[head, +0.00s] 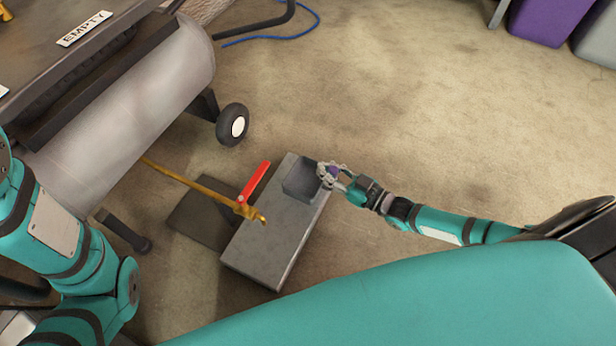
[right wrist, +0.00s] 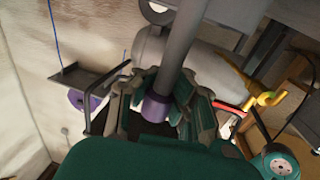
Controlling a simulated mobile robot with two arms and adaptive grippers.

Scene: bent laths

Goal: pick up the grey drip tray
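The grey drip tray (head: 300,184), an open box with a dark inside, sits on the far end of a long grey block (head: 262,245). My right gripper (head: 324,175) is at the tray's right side, its fingers by the wall. A purple patch shows between the fingers. In the right wrist view the fingers flank the purple end (right wrist: 157,106) of a grey bar (right wrist: 180,45). I cannot tell whether the fingers press on it, or whether it belongs to the tray. My left arm shows at the left, but its gripper is out of view.
A brass pipe (head: 190,184) with a red lever (head: 255,183) reaches over the block from the left, close to the tray. A grey tank (head: 130,105) and a black wheel (head: 233,125) stand at the upper left.

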